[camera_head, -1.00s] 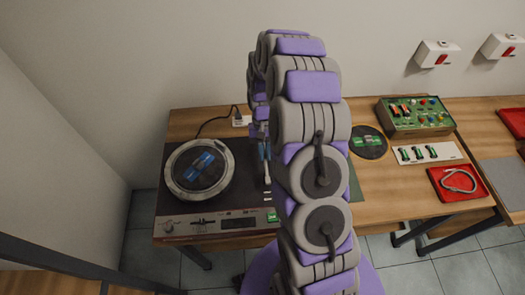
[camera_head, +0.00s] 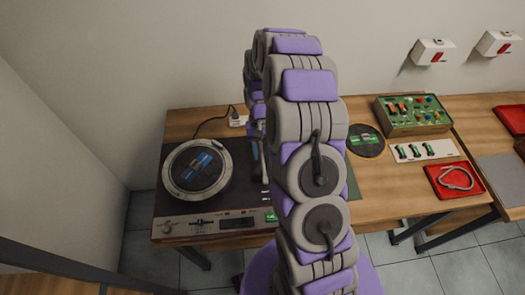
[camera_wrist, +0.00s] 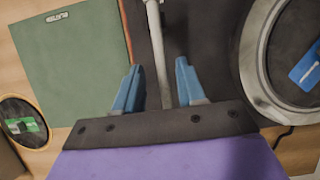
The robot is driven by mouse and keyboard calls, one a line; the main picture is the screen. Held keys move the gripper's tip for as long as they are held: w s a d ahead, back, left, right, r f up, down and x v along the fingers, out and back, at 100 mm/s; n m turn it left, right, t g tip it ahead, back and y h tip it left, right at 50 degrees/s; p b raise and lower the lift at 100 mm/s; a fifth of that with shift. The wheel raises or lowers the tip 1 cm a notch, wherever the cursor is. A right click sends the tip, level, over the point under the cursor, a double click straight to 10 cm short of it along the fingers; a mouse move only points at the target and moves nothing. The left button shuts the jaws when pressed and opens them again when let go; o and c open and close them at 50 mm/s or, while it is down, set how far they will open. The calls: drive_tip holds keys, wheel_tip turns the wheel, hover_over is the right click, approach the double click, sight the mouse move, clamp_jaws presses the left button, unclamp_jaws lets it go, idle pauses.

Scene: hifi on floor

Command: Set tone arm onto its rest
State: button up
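The turntable (camera_head: 165,212) is a dark deck with a pale front panel, at the left of the table in the head view. Its round platter has a silver rim (camera_head: 228,172), which also shows at the right of the wrist view (camera_wrist: 252,70). The tone arm (camera_wrist: 158,50) is a thin light grey rod in the wrist view. My gripper (camera_wrist: 157,72) has two blue fingers, one on each side of the rod, with visible gaps. It is open. In the head view my arm hides much of the tone arm's area, and the rest cannot be made out.
A green mat (camera_wrist: 75,60) lies beside the deck. Right of my arm are a dark round disc (camera_head: 366,141), a green control box (camera_head: 412,115), a white strip with switches (camera_head: 435,150) and a red tray (camera_head: 432,172) holding a cable. A wall stands behind the table.

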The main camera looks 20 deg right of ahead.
drive_tip(key=p+v, duration=0.2)
drive_tip(key=v, duration=1.5)
